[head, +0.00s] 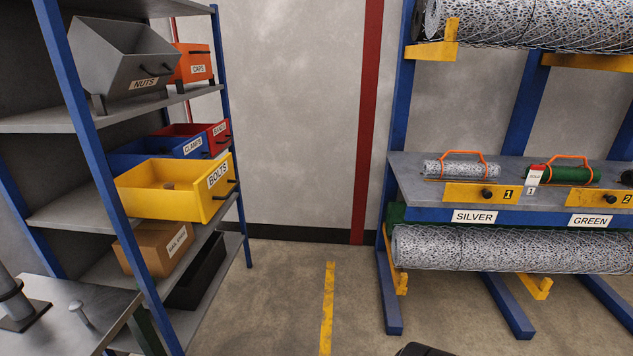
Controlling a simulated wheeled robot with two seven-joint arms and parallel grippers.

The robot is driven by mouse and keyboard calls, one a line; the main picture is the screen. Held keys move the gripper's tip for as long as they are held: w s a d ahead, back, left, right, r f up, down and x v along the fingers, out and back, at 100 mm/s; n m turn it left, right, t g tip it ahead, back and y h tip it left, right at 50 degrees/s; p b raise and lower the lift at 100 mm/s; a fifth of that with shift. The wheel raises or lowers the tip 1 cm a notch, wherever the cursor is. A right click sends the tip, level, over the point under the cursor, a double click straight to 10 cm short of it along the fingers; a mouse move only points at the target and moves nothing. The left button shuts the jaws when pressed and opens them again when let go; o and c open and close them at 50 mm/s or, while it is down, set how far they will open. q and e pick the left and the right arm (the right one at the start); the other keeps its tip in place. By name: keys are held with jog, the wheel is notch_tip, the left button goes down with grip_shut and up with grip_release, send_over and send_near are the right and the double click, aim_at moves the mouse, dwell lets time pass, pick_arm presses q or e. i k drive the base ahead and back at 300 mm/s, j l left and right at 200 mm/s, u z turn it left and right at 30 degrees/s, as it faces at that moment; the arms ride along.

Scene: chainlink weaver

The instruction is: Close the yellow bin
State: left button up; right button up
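The yellow bin (160,204), labelled BOLTS, sits on the middle shelf of the rack at the left in the head view. It is pulled out past the blue and red bins behind it. Its top is open, and a small grey-brown item shows inside. Its label and a dark handle (223,196) are on its right-hand end face. Neither of my grippers is in view, so nothing shows of their state.
A blue CLAMPS bin (145,150) and a red bin (217,136) stand behind the yellow one. A blue rack post (88,130) rises at the front left. A grey table (85,300) stands lower left. Floor (290,290) is clear between the rack and the mesh-roll stand (395,185).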

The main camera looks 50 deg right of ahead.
aim_at(200, 187)
jog(key=z, duration=1.05)
